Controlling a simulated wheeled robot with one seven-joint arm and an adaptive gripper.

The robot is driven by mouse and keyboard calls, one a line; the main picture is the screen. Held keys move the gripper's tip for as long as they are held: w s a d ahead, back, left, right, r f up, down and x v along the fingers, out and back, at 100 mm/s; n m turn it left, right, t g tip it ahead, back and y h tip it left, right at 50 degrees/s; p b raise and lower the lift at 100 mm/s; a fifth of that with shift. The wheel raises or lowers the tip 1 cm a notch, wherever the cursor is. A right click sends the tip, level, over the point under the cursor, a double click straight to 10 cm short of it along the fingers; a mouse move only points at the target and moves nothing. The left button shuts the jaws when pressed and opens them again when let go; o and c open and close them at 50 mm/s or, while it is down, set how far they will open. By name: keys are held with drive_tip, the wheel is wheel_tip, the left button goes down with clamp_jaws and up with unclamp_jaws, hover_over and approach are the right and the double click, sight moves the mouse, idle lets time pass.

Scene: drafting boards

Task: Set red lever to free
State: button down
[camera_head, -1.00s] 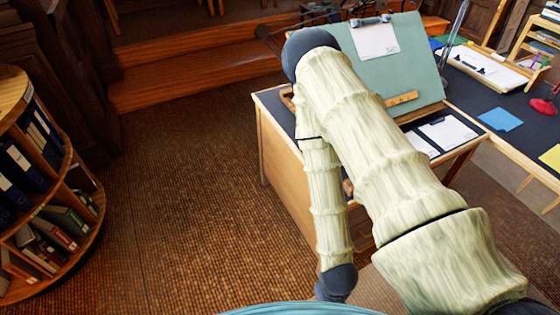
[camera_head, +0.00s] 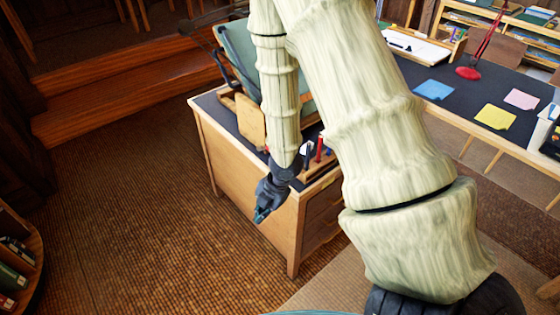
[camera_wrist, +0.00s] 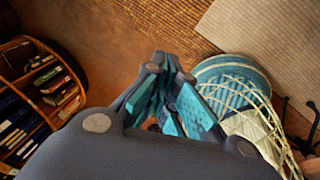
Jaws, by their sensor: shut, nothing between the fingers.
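A small upright red piece (camera_head: 319,149), which looks like the red lever, stands on a wooden ledge beside the drafting board in the head view. My gripper (camera_head: 261,214) is shut and empty, pointing down in front of the desk's near side, left of and lower than the red piece. In the wrist view my gripper (camera_wrist: 168,88) shows its teal finger pads over the floor; no lever shows there.
The wooden desk (camera_head: 246,205) stands below the green tilted board (camera_head: 237,45), which my arm largely hides. A dark table (camera_head: 450,95) with coloured notes is at right. A round bookshelf (camera_wrist: 40,95) is at left. The brown floor at left is clear.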

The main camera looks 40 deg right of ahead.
drive_tip(key=w+d+r+n+t+h+b, duration=0.1)
drive_tip(key=w+d+r+n+h+b, duration=0.15)
drive_tip(key=w+d+r+n, duration=0.4)
drive_tip(key=w+d+r+n+t+h+b, duration=0.1)
drive_tip(key=w+d+r+n+t+b, duration=0.2)
drive_tip(key=d+r+n, duration=0.6)
drive_tip(key=shift+n+g, duration=0.7)
drive_tip(key=shift+n, duration=0.25)
drive_tip(key=shift+d+x, duration=0.2)
drive_tip(key=shift+x, duration=1.8)
drive_tip(key=shift+d+x, duration=0.25)
drive_tip(key=shift+x, duration=1.75)
drive_tip(key=shift+d+x, duration=0.2)
drive_tip(key=shift+x, duration=1.75)
drive_tip(key=shift+a, duration=0.15)
drive_tip(key=shift+r+p, duration=0.15)
drive_tip(key=shift+p, duration=0.35)
drive_tip(key=shift+r+p, duration=0.15)
drive_tip(key=shift+p, duration=0.2)
drive_tip(key=shift+w+p, duration=0.1)
drive_tip(key=shift+p, duration=0.2)
drive_tip(key=shift+r+g+p, duration=0.1)
drive_tip(key=shift+g+p, duration=0.3)
drive_tip(key=shift+p, duration=0.2)
